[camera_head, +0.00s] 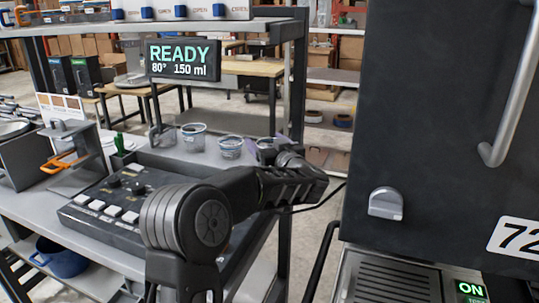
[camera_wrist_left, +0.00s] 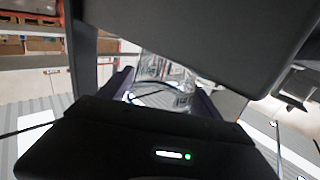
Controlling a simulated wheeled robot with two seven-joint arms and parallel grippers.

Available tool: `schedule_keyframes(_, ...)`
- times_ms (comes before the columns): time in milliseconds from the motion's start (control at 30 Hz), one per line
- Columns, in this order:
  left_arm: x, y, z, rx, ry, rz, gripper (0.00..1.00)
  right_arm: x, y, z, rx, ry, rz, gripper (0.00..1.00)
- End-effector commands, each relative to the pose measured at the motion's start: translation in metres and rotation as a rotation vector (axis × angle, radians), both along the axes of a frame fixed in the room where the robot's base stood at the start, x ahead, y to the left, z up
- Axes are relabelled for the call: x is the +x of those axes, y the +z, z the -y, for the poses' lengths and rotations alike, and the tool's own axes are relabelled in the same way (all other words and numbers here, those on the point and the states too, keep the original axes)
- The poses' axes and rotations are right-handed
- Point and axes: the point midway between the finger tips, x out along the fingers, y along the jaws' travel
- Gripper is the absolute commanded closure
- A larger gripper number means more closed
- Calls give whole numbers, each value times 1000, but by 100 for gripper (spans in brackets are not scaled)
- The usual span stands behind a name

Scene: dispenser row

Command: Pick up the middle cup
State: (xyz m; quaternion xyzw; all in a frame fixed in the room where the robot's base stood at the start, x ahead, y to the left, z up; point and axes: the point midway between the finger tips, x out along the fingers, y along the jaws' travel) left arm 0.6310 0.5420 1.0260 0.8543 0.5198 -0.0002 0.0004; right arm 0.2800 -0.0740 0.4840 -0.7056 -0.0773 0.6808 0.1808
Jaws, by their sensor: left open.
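Clear cups stand in a row on the grey counter in the head view. One cup (camera_head: 193,137) is at the left, a second cup (camera_head: 230,148) is in the middle, and a third cup (camera_head: 265,142) at the right is partly hidden by my left gripper (camera_head: 264,147). The left gripper is open, with its purple fingers near the right-hand cup. In the left wrist view a clear cup (camera_wrist_left: 165,72) shows between the spread fingers of the left gripper (camera_wrist_left: 163,97); its lower part is hidden, and I cannot tell whether they touch it. My right gripper is not in view.
A READY display (camera_head: 183,61) stands above the row. A control panel (camera_head: 120,205) with buttons lies in front of the cups. A shelf post (camera_head: 297,90) rises behind my gripper, and a large dark machine (camera_head: 430,120) fills the right side.

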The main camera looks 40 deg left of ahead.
Motion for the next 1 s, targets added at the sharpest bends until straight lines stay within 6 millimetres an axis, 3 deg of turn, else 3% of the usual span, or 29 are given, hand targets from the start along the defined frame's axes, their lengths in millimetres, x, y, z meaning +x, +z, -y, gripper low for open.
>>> schedule_keyframes(633, 2, 0, -4, 0, -1, -1, 27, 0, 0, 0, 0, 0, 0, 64)
schedule_keyframes(1000, 2, 0, -4, 0, 0, -1, 56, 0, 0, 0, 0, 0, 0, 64)
